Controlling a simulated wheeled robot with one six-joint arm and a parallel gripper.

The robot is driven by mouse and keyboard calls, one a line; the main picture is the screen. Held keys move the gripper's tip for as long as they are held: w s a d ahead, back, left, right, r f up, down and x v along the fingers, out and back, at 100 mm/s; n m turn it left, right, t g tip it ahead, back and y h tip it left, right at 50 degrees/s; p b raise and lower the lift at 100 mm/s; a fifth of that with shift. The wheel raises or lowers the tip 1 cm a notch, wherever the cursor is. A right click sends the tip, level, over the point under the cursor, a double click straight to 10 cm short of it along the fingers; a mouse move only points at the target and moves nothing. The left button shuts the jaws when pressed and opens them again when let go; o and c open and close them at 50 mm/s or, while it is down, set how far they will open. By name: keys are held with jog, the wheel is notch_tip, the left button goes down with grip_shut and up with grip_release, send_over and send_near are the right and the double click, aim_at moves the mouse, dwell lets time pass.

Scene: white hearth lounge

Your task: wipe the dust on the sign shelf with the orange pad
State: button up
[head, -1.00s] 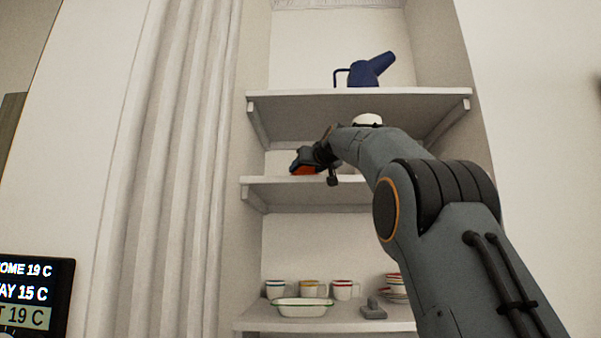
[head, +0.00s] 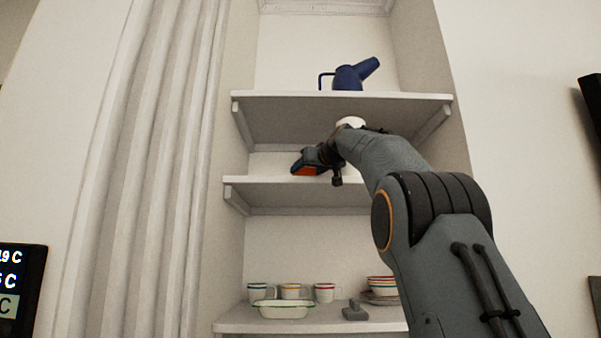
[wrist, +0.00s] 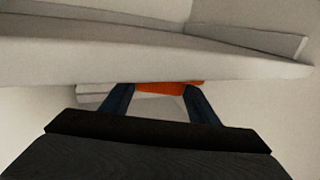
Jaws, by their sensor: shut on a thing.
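My gripper (head: 303,167) is shut on the orange pad (head: 306,171) and holds it at the middle shelf (head: 255,187), near its front left part. In the wrist view the pad (wrist: 168,87) shows as an orange strip between my two dark fingers (wrist: 160,100). I cannot tell whether the pad touches the shelf. No dust can be made out, and no sign is visible on the shelf. My arm hides the right part of the middle shelf.
The upper shelf (head: 290,101) is close above my gripper and bears a blue watering can (head: 348,77). The lower shelf (head: 240,325) holds several mugs (head: 291,291), a white dish (head: 284,309), stacked bowls (head: 381,285) and a grey object (head: 355,311). A curtain (head: 150,170) hangs left.

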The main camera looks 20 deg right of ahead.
jog(key=shift+s+d+f, duration=0.1)
jog(key=shift+s+d, duration=0.1)
jog(key=shift+d, duration=0.45)
jog(key=shift+a, duration=0.1)
jog(key=shift+w+a+p, duration=0.35)
jog(key=shift+w+a, duration=0.05)
jog(key=shift+a, duration=0.75)
jog(key=shift+w+a+p, duration=0.3)
jog(key=shift+w+a, duration=0.05)
jog(key=shift+a, duration=0.75)
jog(key=shift+w+a+p, duration=0.35)
jog(key=shift+w+a, duration=0.05)
jog(key=shift+a, duration=0.75)
jog(key=shift+w+a+p, duration=0.3)
jog(key=shift+a+p, duration=0.05)
jog(key=shift+a, duration=0.55)
jog(key=shift+w+a+p, duration=0.25)
jog(key=shift+a+p, duration=0.1)
jog(key=shift+a, duration=0.5)
jog(key=shift+w+a+p, duration=0.3)
jog(key=shift+a+p, duration=0.3)
jog(key=shift+a, duration=0.3)
jog(key=shift+w+a+p, duration=0.3)
jog(key=shift+a+p, duration=0.3)
jog(key=shift+a, duration=0.25)
notch_tip(320, 180, up, 6)
jog(key=p, duration=0.7)
